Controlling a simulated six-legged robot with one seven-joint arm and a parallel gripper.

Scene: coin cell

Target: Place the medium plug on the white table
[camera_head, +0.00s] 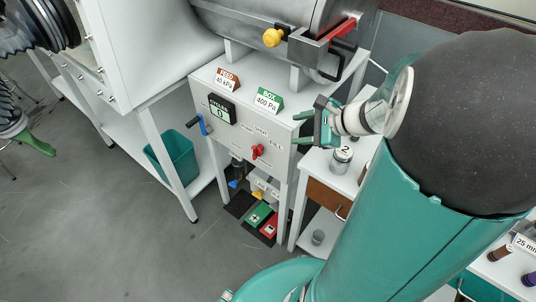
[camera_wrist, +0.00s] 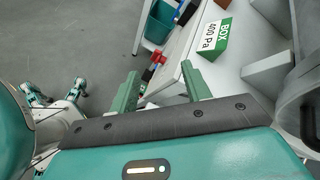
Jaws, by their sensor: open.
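My gripper (camera_head: 299,129) is open and empty, in front of the white cabinet's (camera_head: 230,135) right side in the head view. Its two green fingers point toward the cabinet, and they stand apart in the wrist view (camera_wrist: 160,72). A brown cylinder (camera_head: 499,251) and a purple cylinder (camera_head: 529,279) are at the lower right, by a "25 mm" sign (camera_head: 523,243). They may be plugs; I cannot tell whether either is the medium one. A white table (camera_head: 368,155) with a brown drawer stands right of the cabinet; my arm hides part of it.
A metal container marked 2 (camera_head: 341,159) stands on the white table near my gripper. The cabinet carries a red knob (camera_head: 258,151), a blue handle (camera_head: 197,123) and a green BOX sign (camera_head: 267,101), also in the wrist view (camera_wrist: 211,38). A green bin (camera_head: 175,158) sits lower left.

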